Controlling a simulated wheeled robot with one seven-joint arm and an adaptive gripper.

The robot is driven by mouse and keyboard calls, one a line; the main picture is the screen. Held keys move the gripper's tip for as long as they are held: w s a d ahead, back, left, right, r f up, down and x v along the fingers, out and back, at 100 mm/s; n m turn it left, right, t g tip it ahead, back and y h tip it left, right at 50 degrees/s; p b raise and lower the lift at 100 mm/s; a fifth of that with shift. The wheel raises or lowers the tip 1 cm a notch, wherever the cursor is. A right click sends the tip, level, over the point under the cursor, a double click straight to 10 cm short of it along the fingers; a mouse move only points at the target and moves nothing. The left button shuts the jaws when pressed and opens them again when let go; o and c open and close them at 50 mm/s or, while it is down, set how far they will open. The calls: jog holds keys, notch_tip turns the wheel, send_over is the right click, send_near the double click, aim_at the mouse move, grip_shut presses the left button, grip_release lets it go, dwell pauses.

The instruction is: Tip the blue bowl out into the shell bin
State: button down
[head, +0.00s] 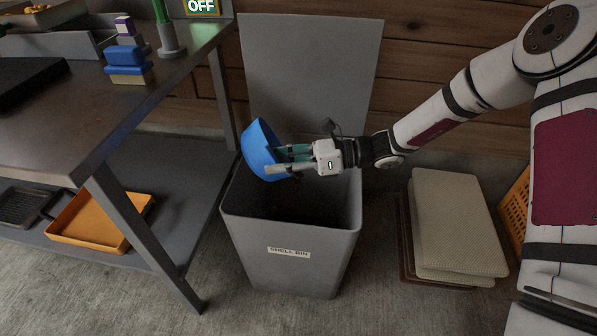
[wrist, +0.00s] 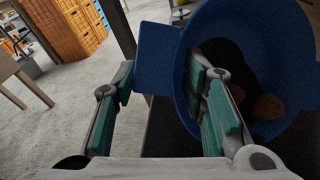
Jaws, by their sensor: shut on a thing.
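The blue bowl (head: 259,150) is tilted steeply on its side above the open shell bin (head: 290,230). My gripper (head: 287,157) is shut on the bowl from the right. In the wrist view, the bowl (wrist: 293,40) has a flat blue tab at its left, between the teal fingers of my gripper (wrist: 160,85). A few brown lumps, which look like chestnuts or shells (wrist: 268,106), show inside the bowl. The grey bin has a label reading SHELL BIN, and its lid (head: 310,75) stands up behind it. The dark bottom of the bin cannot be made out.
A metal table (head: 140,110) with a lower shelf stands left of the bin, close to the bowl. An orange tray (head: 88,222) lies on the shelf.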

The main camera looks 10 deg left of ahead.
jog(key=shift+w+d+r+y, duration=0.15)
jog(key=shift+d+y, duration=0.2)
jog(key=shift+y, duration=0.05)
jog(key=shift+w+d+r+y, duration=0.15)
jog(key=shift+d+y, duration=0.15)
jog(key=shift+y, duration=0.1)
dwell(0.4)
